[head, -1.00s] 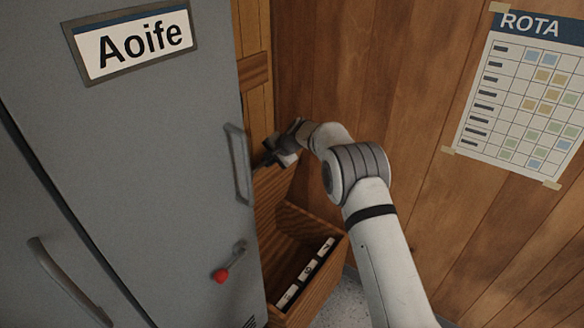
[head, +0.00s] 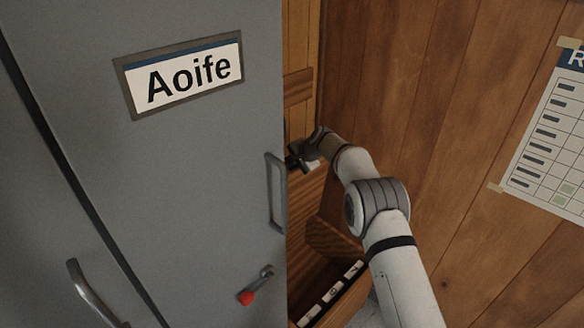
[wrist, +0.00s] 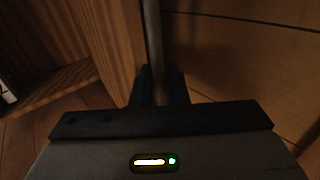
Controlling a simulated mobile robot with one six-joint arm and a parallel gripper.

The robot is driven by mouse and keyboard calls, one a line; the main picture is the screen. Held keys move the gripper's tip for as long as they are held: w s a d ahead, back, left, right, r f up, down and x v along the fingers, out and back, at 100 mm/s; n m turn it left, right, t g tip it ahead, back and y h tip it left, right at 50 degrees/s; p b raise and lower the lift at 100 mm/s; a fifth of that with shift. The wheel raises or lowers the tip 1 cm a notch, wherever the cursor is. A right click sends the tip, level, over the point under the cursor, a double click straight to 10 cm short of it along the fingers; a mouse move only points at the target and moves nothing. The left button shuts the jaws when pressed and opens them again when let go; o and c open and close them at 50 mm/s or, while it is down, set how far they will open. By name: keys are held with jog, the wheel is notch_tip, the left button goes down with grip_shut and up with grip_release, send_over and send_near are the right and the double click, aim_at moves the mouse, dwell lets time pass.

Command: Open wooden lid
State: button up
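A wooden box (head: 341,302) stands low behind the grey locker, its top open and several white labels showing inside. A wooden panel that looks like its raised lid (head: 304,205) stands steeply at the back, partly hidden by the locker. My gripper (head: 296,156) is beside the locker's edge, near the top of that panel. In the wrist view the two dark fingers of my gripper (wrist: 160,88) are close together with a narrow gap. A thin grey strip (wrist: 153,35) runs up from between them. I cannot tell whether they grip it.
The grey locker (head: 190,190) labelled "Aoife" fills the left, with a bar handle (head: 275,195) close to my gripper and a red-knobbed lever (head: 247,297). A wood-plank wall (head: 440,120) with a rota sheet (head: 555,140) closes off the right.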

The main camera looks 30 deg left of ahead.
jog(key=shift+o, duration=1.3)
jog(key=shift+s+a, duration=0.1)
jog(key=shift+s, duration=0.1)
jog(key=b+v, duration=0.1)
jog(key=v, duration=0.7)
jog(key=shift+b, duration=0.35)
